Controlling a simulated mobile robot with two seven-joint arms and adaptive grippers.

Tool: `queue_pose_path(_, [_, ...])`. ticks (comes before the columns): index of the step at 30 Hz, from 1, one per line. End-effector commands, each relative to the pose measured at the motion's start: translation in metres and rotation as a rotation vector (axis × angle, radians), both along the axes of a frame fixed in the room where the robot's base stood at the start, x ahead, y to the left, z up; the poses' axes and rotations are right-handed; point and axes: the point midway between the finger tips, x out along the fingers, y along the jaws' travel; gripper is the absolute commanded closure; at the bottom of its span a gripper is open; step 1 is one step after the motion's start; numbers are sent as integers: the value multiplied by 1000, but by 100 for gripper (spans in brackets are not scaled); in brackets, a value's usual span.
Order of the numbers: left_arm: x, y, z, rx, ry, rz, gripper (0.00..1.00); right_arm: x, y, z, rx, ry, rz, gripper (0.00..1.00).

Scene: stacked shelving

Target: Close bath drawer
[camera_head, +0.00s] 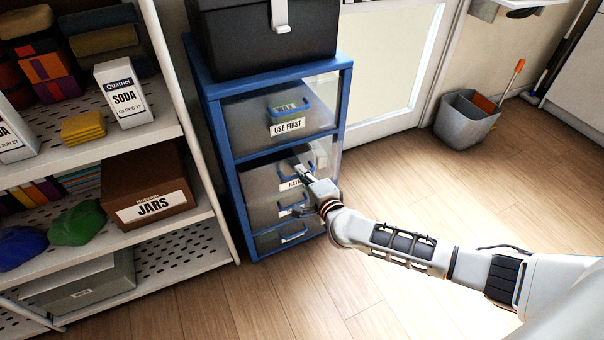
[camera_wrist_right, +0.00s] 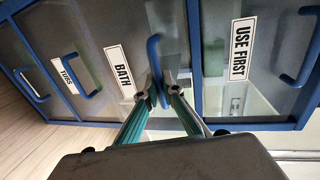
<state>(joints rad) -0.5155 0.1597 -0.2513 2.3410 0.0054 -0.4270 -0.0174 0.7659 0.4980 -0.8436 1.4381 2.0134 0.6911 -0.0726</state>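The bath drawer (camera_wrist_right: 108,52) has a greyish see-through front with a white BATH label and a blue handle (camera_wrist_right: 153,52). It sits in a blue-framed drawer unit (camera_head: 223,135), below the USE FIRST drawer (camera_head: 240,122). In the head view my right gripper (camera_head: 303,172) is at the bath drawer's front and partly covers its label and handle. In the right wrist view its two fingers (camera_wrist_right: 162,88) come together around the handle, one on each side. I cannot tell how far the drawer stands out. My left gripper is not in view.
A black box (camera_head: 265,40) stands on the unit. The TUBS drawer (camera_wrist_right: 72,78) is beside the bath drawer in the wrist view. White shelving (camera_head: 200,190) with boxes stands close at left. A grey bucket (camera_head: 465,118) stands by the wall; the wood floor between is clear.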

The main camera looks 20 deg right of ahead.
Motion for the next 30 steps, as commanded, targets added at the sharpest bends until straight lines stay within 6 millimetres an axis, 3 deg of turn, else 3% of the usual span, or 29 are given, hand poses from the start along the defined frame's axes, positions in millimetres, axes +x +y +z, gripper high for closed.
queue_pose_path(4, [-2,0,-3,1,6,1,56,7,0,-1,0,0,-1,100])
queue_pose_path(11, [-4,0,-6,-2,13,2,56,38,1,-2,0,2,-2,100])
queue_pose_path(15, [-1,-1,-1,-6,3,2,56,37,1,-1,0,1,-1,100])
queue_pose_path(17, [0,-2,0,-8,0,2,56,37,1,-1,0,1,-1,86])
queue_pose_path(30, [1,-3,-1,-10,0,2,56,31,1,0,-1,0,0,86])
